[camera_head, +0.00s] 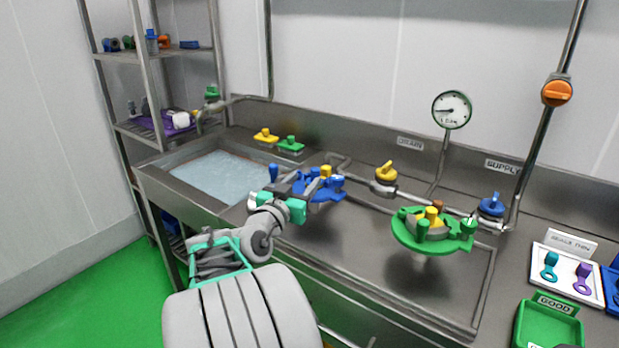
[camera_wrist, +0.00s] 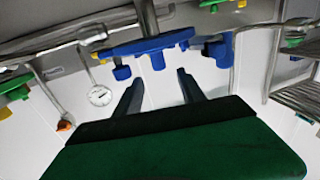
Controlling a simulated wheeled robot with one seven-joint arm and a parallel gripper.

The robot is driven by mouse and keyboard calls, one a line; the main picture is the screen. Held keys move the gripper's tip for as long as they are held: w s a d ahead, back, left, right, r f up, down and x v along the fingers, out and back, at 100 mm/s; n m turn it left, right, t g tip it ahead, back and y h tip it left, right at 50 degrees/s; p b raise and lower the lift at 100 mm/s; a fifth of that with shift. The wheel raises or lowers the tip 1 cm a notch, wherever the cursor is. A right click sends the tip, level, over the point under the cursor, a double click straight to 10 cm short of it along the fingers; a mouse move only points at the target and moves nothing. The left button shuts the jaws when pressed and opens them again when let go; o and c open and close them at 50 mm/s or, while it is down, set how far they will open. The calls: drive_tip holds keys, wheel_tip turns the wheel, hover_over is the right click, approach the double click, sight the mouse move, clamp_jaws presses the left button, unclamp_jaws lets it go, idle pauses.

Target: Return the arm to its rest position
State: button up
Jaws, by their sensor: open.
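My arm reaches out over the steel counter from the bottom of the head view. My gripper (camera_head: 287,192) is at the left of a blue round fixture (camera_head: 325,190) with blue and yellow knobs, and partly covers it. In the wrist view, which is turned over, my gripper (camera_wrist: 158,80) has its two dark fingers apart with nothing between them. The blue fixture (camera_wrist: 150,45) lies just beyond the fingertips there, apparently without contact.
A water-filled sink (camera_head: 215,178) is at the left, by a steel shelf rack (camera_head: 148,57). A green fixture (camera_head: 425,243), a yellow valve (camera_head: 385,172) and a blue valve (camera_head: 491,205) stand to the right. A green tray (camera_head: 548,326) is at lower right.

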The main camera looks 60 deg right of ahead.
drive_tip(key=shift+s+a, duration=0.1)
drive_tip(key=shift+a, duration=1.35)
